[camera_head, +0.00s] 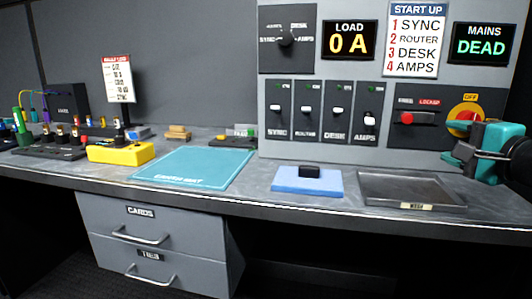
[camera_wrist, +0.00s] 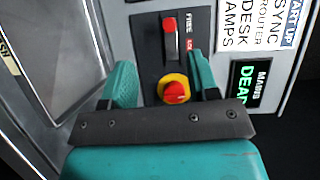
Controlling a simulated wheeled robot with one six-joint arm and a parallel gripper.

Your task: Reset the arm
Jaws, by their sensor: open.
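My gripper (camera_head: 462,142) is teal with dark parts and is at the right edge of the head view, in front of the grey panel (camera_head: 375,148). Its two fingers are spread, with nothing held between them. In the wrist view my gripper (camera_wrist: 161,70) also shows open, its fingers pointing at the panel. The red and yellow rotary switch (camera_wrist: 174,91) appears between the fingers there, low near the palm. I cannot tell whether a finger touches the panel.
The MAINS display (camera_head: 483,45) reads DEAD and the LOAD display (camera_head: 349,41) reads 0 A. A red switch (camera_head: 406,118) sits left of the rotary one. A grey tray (camera_head: 412,206), a blue pad (camera_head: 307,187) and a teal mat (camera_head: 195,168) lie on the counter.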

